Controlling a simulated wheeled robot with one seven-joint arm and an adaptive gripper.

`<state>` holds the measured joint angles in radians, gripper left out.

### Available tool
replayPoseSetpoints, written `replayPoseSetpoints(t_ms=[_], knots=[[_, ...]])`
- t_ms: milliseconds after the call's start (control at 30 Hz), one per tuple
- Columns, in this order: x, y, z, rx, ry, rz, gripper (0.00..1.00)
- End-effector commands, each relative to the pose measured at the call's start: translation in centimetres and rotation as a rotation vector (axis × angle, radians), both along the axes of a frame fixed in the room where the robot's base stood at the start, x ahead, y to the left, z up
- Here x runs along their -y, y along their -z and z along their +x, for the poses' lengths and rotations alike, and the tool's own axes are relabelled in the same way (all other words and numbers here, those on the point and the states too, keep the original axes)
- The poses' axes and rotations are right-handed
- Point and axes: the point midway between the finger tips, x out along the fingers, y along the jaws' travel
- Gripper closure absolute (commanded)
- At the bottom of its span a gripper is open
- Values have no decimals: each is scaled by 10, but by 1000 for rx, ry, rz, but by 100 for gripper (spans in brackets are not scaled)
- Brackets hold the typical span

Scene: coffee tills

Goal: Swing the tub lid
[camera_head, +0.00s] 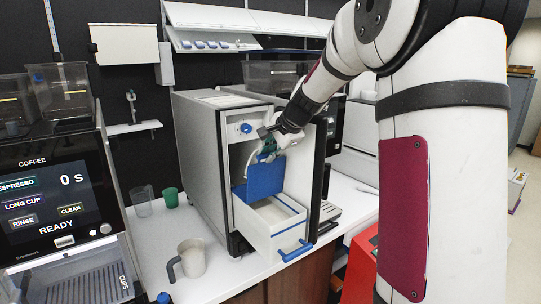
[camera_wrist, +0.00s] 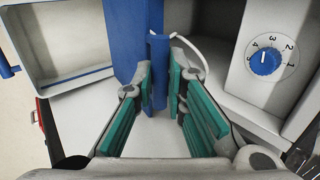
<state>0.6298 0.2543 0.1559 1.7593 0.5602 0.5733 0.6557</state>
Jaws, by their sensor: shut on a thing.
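The blue lid (camera_head: 264,180) stands roughly upright in the open front of a grey housing, behind a pulled-out white drawer. The white drawer (camera_head: 271,233) has a blue bar handle and shows an empty interior in the wrist view (camera_wrist: 70,40). The tub cannot be told apart from the drawer here.
A pitcher (camera_head: 188,260), a green cup (camera_head: 171,197) and a clear cup (camera_head: 142,201) stand on the white counter. A coffee machine (camera_head: 62,200) is at left.

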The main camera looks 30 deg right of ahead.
Motion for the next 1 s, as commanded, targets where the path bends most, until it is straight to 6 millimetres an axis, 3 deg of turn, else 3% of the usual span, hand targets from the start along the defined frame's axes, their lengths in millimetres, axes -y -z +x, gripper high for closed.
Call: replayPoseSetpoints(t_ms=[167, 500, 533, 633, 1000], knots=[[1, 0, 3, 1, 2, -1, 100], [0, 3, 33, -1, 1, 0, 100], [0, 2, 33, -2, 2, 0, 85], [0, 2, 31, -4, 3, 1, 64], [0, 0, 30, -2, 1, 1, 64]])
